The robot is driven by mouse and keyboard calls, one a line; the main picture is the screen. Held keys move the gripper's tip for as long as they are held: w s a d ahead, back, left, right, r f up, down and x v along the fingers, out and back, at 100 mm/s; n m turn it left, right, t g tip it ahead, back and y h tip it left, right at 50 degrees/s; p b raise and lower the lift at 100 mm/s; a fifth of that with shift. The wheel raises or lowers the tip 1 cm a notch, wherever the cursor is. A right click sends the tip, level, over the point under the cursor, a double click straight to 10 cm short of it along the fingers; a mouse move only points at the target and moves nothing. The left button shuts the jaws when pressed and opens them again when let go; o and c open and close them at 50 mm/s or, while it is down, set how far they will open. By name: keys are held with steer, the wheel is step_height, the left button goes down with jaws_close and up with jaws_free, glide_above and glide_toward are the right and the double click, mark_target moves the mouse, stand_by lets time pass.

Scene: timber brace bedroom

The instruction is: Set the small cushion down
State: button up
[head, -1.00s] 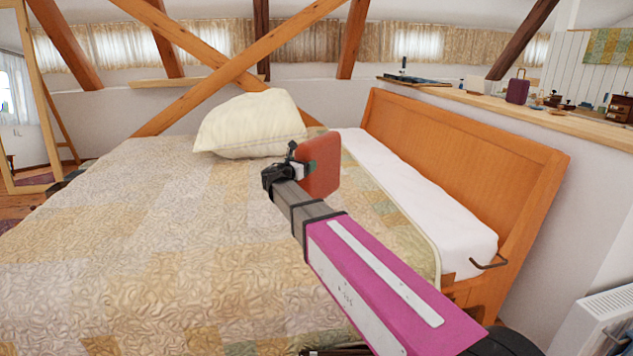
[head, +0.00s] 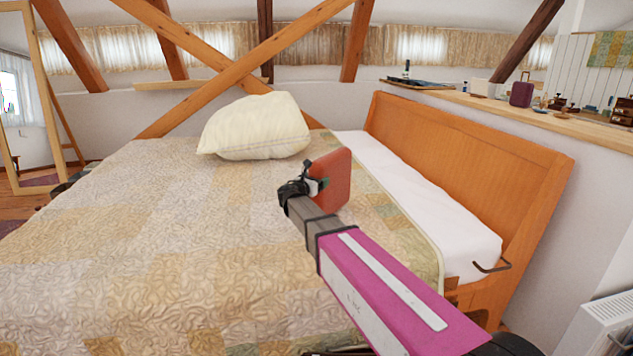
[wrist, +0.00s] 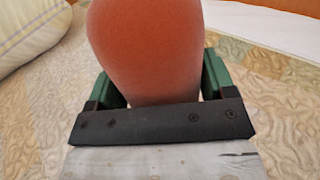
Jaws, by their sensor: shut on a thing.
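The small cushion (head: 332,176) is orange-red and held at the end of my arm, over the bed. My gripper (head: 314,184) is shut on it. In the wrist view the cushion (wrist: 146,50) fills the middle, between the two green fingers of my gripper (wrist: 150,85). The fingertips are partly hidden by the cushion. The bed (head: 150,240) lies below with a patchwork quilt. I cannot tell exactly how high the cushion is above the quilt.
A large cream pillow (head: 255,128) lies on the bed behind the cushion. A white sheet strip (head: 430,200) and the wooden headboard (head: 465,160) are at the right. Timber braces (head: 215,80) cross behind the bed. The quilt's left and front areas are clear.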

steer(key=shift+f, duration=0.15)
steer(key=o, duration=1.5)
steer(key=v, duration=1.2)
